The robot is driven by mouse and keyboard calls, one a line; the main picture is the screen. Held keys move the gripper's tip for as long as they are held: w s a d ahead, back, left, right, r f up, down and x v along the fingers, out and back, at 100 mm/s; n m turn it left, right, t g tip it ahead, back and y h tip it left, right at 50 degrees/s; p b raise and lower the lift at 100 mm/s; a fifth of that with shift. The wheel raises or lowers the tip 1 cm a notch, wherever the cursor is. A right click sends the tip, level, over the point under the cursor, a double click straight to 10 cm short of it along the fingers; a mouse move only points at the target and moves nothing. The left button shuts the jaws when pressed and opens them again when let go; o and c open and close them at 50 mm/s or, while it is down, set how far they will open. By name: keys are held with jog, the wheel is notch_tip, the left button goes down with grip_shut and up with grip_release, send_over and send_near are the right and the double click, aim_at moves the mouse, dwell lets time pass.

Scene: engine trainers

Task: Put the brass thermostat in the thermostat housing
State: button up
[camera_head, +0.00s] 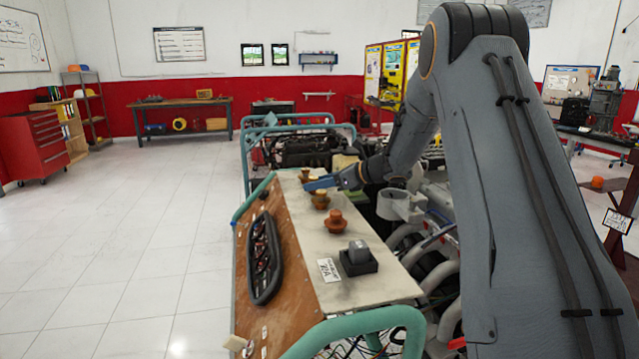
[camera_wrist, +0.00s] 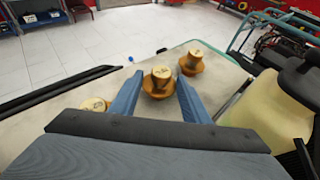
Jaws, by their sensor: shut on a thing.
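A brass thermostat (camera_wrist: 158,84) stands upright between the two blue fingers of my gripper (camera_wrist: 158,88), which are shut on it. In the head view my gripper (camera_head: 320,183) is over the pale panel top, and the held thermostat (camera_head: 304,173) shows just past the near finger. I cannot tell whether it still touches the panel. Another similar brass piece (camera_wrist: 190,64) stands just beyond the right finger, and one more (camera_wrist: 95,104) is partly hidden at the left. The pale grey, round, open part that looks like the thermostat housing (camera_head: 400,204) sits on the engine, right of the panel.
On the panel (camera_head: 345,297) stand a brass piece (camera_head: 320,199), a copper-coloured piece (camera_head: 334,222) and a dark block with a grey top (camera_head: 358,258). A cream tank (camera_wrist: 270,98) stands close at the right in the wrist view. Teal rails (camera_head: 375,318) and hoses surround the engine.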

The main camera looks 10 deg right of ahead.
jog(key=shift+f, duration=0.2)
jog(key=o, duration=1)
jog(key=shift+o, duration=0.2)
jog(key=shift+r, duration=0.15)
